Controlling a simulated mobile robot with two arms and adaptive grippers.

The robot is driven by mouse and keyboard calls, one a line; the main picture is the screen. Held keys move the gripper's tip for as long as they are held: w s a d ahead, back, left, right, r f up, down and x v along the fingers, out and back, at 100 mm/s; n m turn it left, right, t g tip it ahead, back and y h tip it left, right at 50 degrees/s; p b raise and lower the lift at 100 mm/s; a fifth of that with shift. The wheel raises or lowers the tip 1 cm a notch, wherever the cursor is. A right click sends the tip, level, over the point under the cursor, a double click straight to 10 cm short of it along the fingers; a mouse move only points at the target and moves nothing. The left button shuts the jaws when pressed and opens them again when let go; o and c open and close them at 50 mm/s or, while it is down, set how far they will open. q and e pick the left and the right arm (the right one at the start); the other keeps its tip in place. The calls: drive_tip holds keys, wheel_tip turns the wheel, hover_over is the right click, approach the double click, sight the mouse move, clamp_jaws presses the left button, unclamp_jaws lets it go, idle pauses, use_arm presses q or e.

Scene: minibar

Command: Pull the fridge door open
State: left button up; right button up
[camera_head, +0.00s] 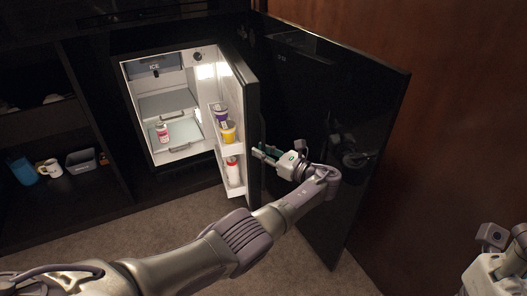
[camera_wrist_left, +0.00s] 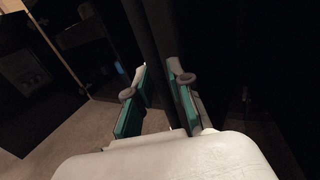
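The fridge door (camera_head: 253,110) stands wide open, swung out to the right of the lit fridge interior (camera_head: 168,105). Its inner shelves face left. My left gripper (camera_head: 264,152) is on the outer side of the door, close to its lower half. In the left wrist view the two teal-padded fingers (camera_wrist_left: 158,98) are apart. A dark upright strip, seemingly part of the door, runs between them; I cannot tell whether they touch it. My right gripper (camera_head: 497,268) is partly in view at the bottom right corner, with its fingertips not clearly seen.
A glossy black cabinet door (camera_head: 325,110) stands open right of the fridge door, near a wooden wall (camera_head: 455,130). Left shelves hold a blue cup (camera_head: 23,172) and mug (camera_head: 50,168). Carpet is clear below.

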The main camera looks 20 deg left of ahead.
sight(263, 123)
use_arm(q)
drive_tip(key=shift+o, duration=0.9)
wheel_tip(263, 123, up, 10)
drive_tip(key=shift+r, duration=0.1)
